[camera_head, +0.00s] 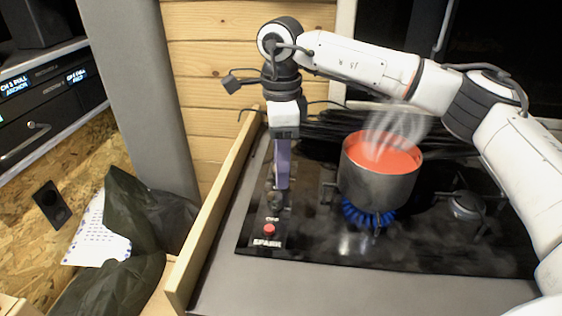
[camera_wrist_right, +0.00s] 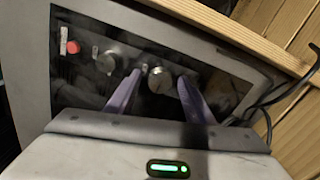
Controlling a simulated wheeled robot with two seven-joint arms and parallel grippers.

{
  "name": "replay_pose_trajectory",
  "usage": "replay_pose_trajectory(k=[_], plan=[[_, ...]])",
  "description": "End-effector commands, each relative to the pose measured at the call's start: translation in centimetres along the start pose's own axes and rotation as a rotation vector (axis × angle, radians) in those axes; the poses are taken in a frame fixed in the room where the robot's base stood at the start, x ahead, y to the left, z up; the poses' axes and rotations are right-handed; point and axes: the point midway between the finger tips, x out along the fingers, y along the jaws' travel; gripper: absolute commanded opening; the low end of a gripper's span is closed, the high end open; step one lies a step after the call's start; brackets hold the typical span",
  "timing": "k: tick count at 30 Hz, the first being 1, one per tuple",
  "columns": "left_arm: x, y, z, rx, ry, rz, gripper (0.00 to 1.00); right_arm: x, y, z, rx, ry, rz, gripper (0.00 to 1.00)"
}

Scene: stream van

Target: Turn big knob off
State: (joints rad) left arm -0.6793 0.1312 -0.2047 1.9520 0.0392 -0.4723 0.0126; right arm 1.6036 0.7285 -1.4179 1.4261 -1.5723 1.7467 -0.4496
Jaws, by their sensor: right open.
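The control strip at the left of the black stove (camera_head: 330,250) has two knobs. In the right wrist view, one knob (camera_wrist_right: 160,80) sits between the purple fingers of my right gripper (camera_wrist_right: 159,84); a darker knob (camera_wrist_right: 107,62) is beside it, nearer the red button (camera_wrist_right: 72,47). I cannot tell which is the big one. In the head view, my right gripper (camera_head: 281,186) points down over the strip, covering part of it; a dark knob (camera_head: 275,201) shows just below the fingers. The fingers are apart; contact with the knob is unclear. A blue flame (camera_head: 366,216) burns under the pot.
A steaming metal pot (camera_head: 375,186) of red liquid stands on the burner, right of my gripper. A second burner (camera_head: 465,207) is empty. A wooden edge board (camera_head: 212,225) runs along the stove's left. Dark cables lie behind the strip.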

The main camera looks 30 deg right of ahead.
Motion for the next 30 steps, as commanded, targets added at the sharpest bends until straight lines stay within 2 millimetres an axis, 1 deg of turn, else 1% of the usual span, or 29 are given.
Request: replay_pose_trajectory(k=[2,3,8,9,10,20,26,30], plan=[[0.02,-0.02,-0.12,0.0,0.002,0.0,0.0,0.0,0.0,-0.01,0.0,0.0,0.0,0.48],[0.02,-0.02,-0.12,0.0,0.002,0.0,0.0,0.0,0.0,-0.01,0.0,0.0,0.0,0.44],[0.01,-0.03,-0.1,0.0,0.002,0.0,0.0,-0.01,0.0,-0.01,0.0,0.0,0.001,0.17],[0.0,-0.03,-0.08,0.0,0.002,0.0,0.0,-0.02,0.0,-0.01,0.0,0.0,0.001,0.11],[-0.01,-0.03,-0.06,0.0,0.002,-0.001,0.0,-0.02,0.0,-0.01,0.0,0.0,0.001,0.06],[-0.23,0.01,0.26,-0.002,-0.005,0.0,0.0,-0.04,0.02,0.0,0.047,0.0,0.002,0.07],[-0.39,0.0,0.14,-0.003,-0.005,-0.001,0.0,-0.08,0.03,0.02,0.161,0.0,0.002,0.07],[-0.51,-0.02,0.02,-0.004,-0.004,-0.002,0.0,-0.07,0.02,-0.01,0.28,0.001,0.002,0.07]])
